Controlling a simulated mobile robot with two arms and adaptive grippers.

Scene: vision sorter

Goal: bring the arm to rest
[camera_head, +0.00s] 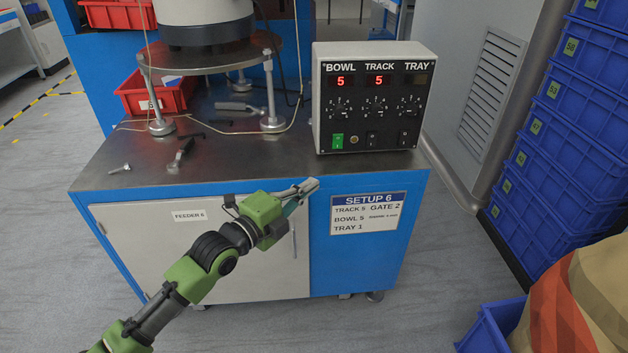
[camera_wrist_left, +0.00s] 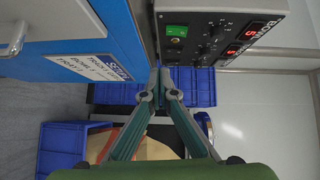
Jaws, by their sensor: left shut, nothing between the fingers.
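My left gripper (camera_head: 308,188) is shut with nothing between its fingers. In the head view it hangs in front of the blue and grey feeder cabinet, near its top front edge and left of the setup card (camera_head: 367,213). My green and black arm comes up to it from the lower left. In the left wrist view the gripper's fingertips (camera_wrist_left: 160,72) meet below the control box. The control box (camera_head: 368,98) stands on the cabinet top, with red digits 5 for BOWL and 5 for TRACK; the TRAY display looks dark. My right gripper is not seen.
The steel cabinet top (camera_head: 250,160) carries a bowl feeder stand, a red bin (camera_head: 150,95) and loose tools (camera_head: 182,150). Stacked blue crates (camera_head: 560,140) line the right side. A blue crate (camera_head: 485,330) with a tan and red sack stands at lower right. Floor at lower left is clear.

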